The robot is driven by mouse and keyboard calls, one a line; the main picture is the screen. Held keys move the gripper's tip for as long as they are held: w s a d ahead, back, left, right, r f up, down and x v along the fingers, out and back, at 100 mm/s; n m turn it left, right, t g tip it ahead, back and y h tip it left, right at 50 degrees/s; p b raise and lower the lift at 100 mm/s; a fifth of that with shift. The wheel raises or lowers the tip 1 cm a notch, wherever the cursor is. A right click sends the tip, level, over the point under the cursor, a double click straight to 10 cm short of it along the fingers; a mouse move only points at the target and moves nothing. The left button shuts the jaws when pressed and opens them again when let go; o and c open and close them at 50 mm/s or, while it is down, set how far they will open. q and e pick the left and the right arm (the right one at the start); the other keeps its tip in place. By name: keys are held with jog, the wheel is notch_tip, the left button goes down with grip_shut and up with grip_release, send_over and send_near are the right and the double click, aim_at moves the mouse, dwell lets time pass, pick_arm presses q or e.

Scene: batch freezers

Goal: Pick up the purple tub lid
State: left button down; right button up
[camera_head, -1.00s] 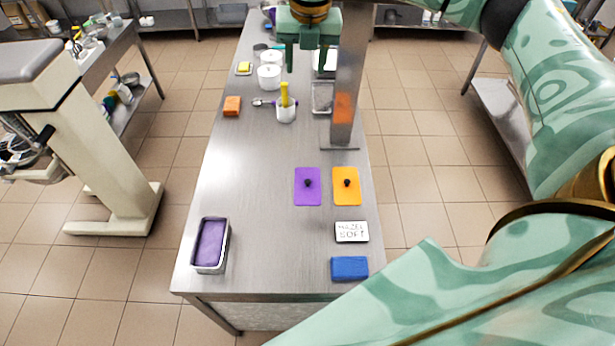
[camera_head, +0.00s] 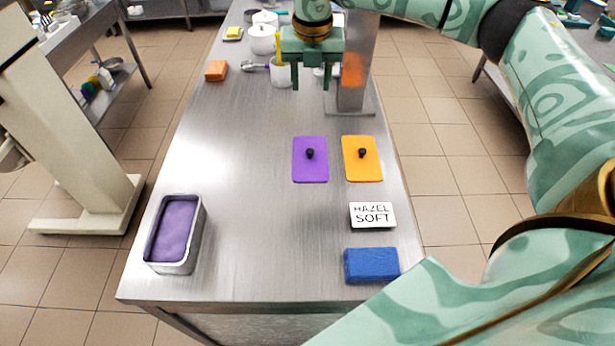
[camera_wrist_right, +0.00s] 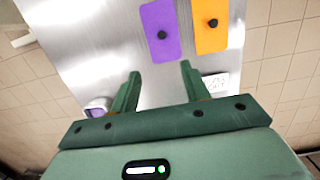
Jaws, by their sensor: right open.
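The purple tub lid (camera_head: 310,171) is a flat rectangle with a black knob. It lies on the steel table, just left of the orange lid (camera_head: 362,170). My right gripper (camera_head: 311,86) is open and empty, and shows farther back along the table than the purple lid. In the right wrist view the purple lid (camera_wrist_right: 160,45) lies beyond the spread fingertips (camera_wrist_right: 162,68), with its knob apart from them. My left gripper is not in view.
A metal tub of purple contents (camera_head: 204,222) stands at the front left. A HAZEL SOFT sign (camera_head: 372,226) and a blue block (camera_head: 371,265) lie at the front right. A steel post (camera_head: 354,95) stands behind the orange lid. The table's middle left is clear.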

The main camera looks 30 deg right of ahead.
notch_tip(320, 180, down, 7)
jog(key=b, duration=0.5)
send_over(310, 151)
jog(key=f, duration=0.9)
jog(key=shift+s+a+f, duration=0.15)
jog(key=shift+a+f, duration=0.1)
jog(key=shift+f, duration=0.05)
jog(key=f, duration=0.2)
jog(key=f+b, duration=0.1)
jog(key=f, duration=0.3)
jog(key=shift+w+d+b, duration=0.2)
jog(key=shift+d+b, duration=0.05)
jog(key=shift+b, duration=0.15)
jog(key=shift+r, duration=0.2)
jog(key=shift+c, duration=0.6)
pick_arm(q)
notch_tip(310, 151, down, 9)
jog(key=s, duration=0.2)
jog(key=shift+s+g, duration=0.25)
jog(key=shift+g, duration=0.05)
pick_arm(e)
grip_shut()
